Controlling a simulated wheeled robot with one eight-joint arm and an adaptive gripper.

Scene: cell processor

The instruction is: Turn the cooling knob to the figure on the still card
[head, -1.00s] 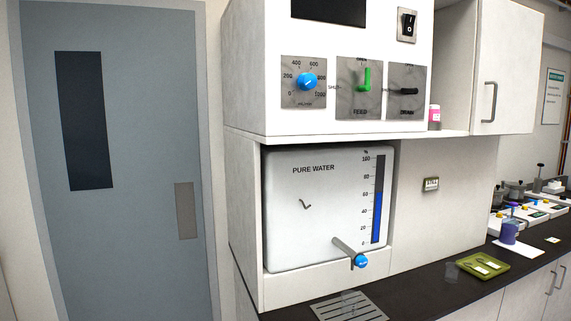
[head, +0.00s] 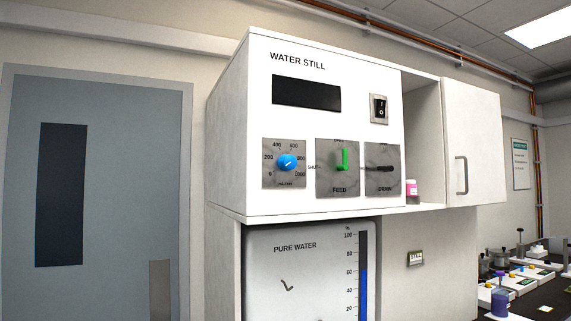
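The blue knob (head: 287,162) sits on a grey dial plate (head: 284,183) on the front of the white water still (head: 330,120). The dial is marked in figures from 0 to 1000, and the knob's white mark points toward the upper right. The label under the dial is too small to read. A small card or plate marked STILL (head: 415,258) is on the wall panel right of the pure water tank; no figure on it can be read. My gripper is not in view.
A green feed lever (head: 343,159) and a black drain lever (head: 380,168) sit right of the knob. A power switch (head: 380,108) and dark display (head: 306,93) are above. The pure water tank (head: 290,265) is below. A grey door (head: 105,180) stands left.

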